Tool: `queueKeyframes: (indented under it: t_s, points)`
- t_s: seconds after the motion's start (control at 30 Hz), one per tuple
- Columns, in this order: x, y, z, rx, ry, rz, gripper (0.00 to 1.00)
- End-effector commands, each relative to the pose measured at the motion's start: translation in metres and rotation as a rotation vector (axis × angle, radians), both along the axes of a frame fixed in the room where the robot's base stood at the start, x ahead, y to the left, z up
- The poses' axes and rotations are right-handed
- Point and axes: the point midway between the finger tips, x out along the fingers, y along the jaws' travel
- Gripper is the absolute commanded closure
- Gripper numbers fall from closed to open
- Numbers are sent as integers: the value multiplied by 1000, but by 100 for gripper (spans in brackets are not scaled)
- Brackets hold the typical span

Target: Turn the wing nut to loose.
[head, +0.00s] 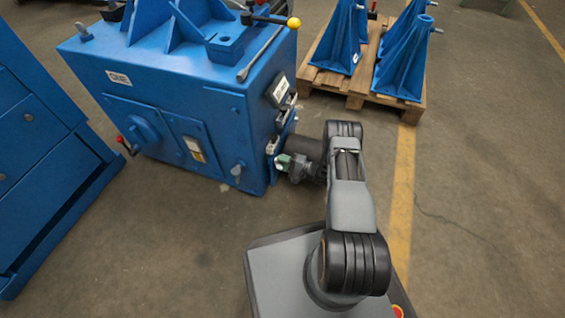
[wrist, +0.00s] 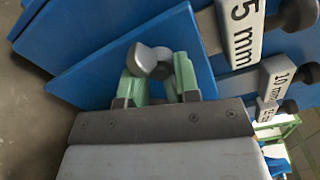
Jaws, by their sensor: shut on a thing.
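The wing nut (wrist: 149,60) is a pale grey lobed piece in the wrist view, against a blue plate (wrist: 110,50) on the side of the blue machine. My gripper (wrist: 158,80) has two green fingers, one on each side of the wing nut, and it is shut on it. In the head view my gripper (head: 284,161) reaches the lower right side of the blue machine (head: 200,100). There the wing nut is hidden by the gripper and cannot be made out.
Grey labelled blocks stand beside the gripper in the wrist view, one marked 5 mm (wrist: 240,35) and one marked 10 mm (wrist: 274,76), with dark knobs. A wooden pallet (head: 352,88) with blue brackets (head: 405,62) lies behind. The floor at right (head: 490,200) is clear.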

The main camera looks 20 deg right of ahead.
Motion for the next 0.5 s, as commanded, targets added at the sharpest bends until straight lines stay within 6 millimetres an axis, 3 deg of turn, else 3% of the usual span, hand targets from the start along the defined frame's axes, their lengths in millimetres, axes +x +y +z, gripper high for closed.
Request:
queueKeyframes:
  t_s: [0.5]
  points:
    - [0,1,0,-271,-373,2,94]
